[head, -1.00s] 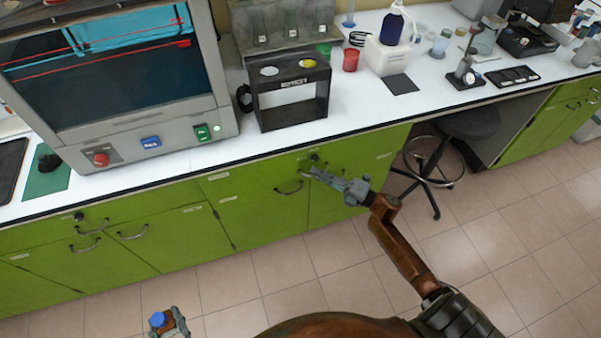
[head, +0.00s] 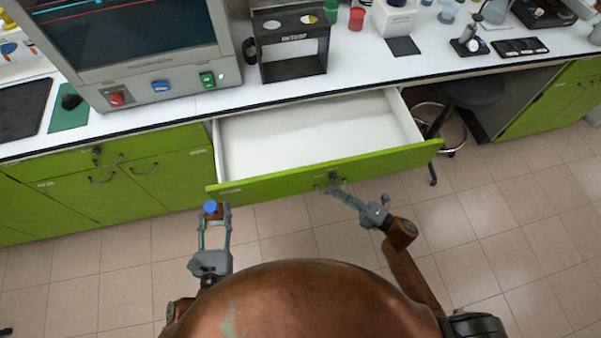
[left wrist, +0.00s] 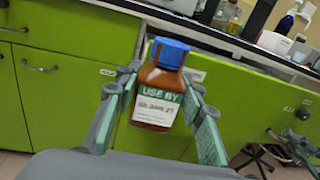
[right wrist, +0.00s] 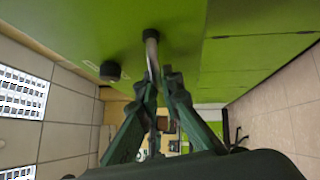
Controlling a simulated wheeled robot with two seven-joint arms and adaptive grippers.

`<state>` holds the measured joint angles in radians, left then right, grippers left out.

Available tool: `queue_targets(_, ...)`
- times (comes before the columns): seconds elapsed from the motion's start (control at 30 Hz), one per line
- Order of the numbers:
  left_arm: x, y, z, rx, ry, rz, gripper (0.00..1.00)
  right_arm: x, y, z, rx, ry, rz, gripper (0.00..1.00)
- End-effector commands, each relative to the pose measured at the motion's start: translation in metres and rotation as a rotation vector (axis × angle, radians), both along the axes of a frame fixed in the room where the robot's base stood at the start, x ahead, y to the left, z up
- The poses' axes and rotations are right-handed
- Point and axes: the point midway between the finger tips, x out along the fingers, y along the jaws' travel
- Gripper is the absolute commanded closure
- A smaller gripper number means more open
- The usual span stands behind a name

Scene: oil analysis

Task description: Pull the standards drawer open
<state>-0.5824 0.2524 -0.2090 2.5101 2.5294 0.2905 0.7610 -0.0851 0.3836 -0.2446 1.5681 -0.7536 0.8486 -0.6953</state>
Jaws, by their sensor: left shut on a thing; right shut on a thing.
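The standards drawer (head: 300,173) is pulled well out from under the counter in the head view. Its white interior looks empty, and its green front faces me. My right gripper (head: 328,190) is at the middle of that front. In the right wrist view its fingers (right wrist: 160,88) are shut on the drawer handle (right wrist: 151,48), a curved metal bar. My left gripper (head: 213,216) is left of the drawer's front corner, shut on a brown bottle (left wrist: 160,85) with a blue cap. The bottle stands upright and its label reads "USE BY".
The white counter (head: 370,62) runs behind the drawer, with a large grey instrument (head: 150,91) and a dark rack (head: 290,70) on it. A black stool (head: 473,92) stands right of the drawer. The tiled floor (head: 480,215) is open at right.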

Motion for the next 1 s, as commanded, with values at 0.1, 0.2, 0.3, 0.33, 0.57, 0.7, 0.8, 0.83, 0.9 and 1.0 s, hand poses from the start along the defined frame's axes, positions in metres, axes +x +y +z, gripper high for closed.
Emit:
queue_targets(0.1,-0.0001,0.0002,0.0028,0.0,-0.002,0.0,0.93,-0.006,0.005,-0.0001,-0.001,0.0,0.013,1.0)
queue_targets(0.2,-0.0001,0.0001,0.003,0.0,-0.003,0.0,0.93,-0.0082,0.0068,-0.0005,-0.002,0.0,0.018,1.0)
queue_targets(0.3,0.0,-0.0001,0.0029,0.0,-0.002,0.0,0.93,-0.0088,0.0071,-0.0008,-0.002,0.0,0.019,1.0)
queue_targets(0.33,0.0,-0.0002,0.0029,0.0,-0.002,-0.001,0.93,-0.0089,0.007,-0.0009,-0.002,0.0,0.019,1.0)
queue_targets(0.57,0.0003,-0.0007,0.0028,0.0,-0.002,-0.002,0.93,-0.0091,0.0063,-0.0011,-0.002,0.001,0.017,0.91)
queue_targets(0.7,0.0004,-0.0009,0.0028,0.0,-0.002,-0.002,0.93,-0.009,0.0062,-0.0008,-0.001,0.001,0.017,0.86)
queue_targets(0.8,0.0005,-0.001,0.0029,0.0,-0.002,-0.003,0.93,-0.0089,0.0062,-0.0006,-0.001,0.001,0.017,0.86)
queue_targets(0.83,0.0005,-0.001,0.0029,0.0,-0.002,-0.003,0.93,-0.0089,0.0062,-0.0005,-0.001,0.0,0.017,0.86)
queue_targets(0.9,0.0005,-0.001,0.0029,0.0,-0.002,-0.003,0.93,-0.0093,0.0056,-0.0005,-0.001,0.001,0.017,0.86)
queue_targets(1.0,0.0005,-0.0011,0.0029,0.0,-0.003,-0.003,0.93,-0.0127,0.0007,-0.0019,-0.001,0.002,0.016,0.86)
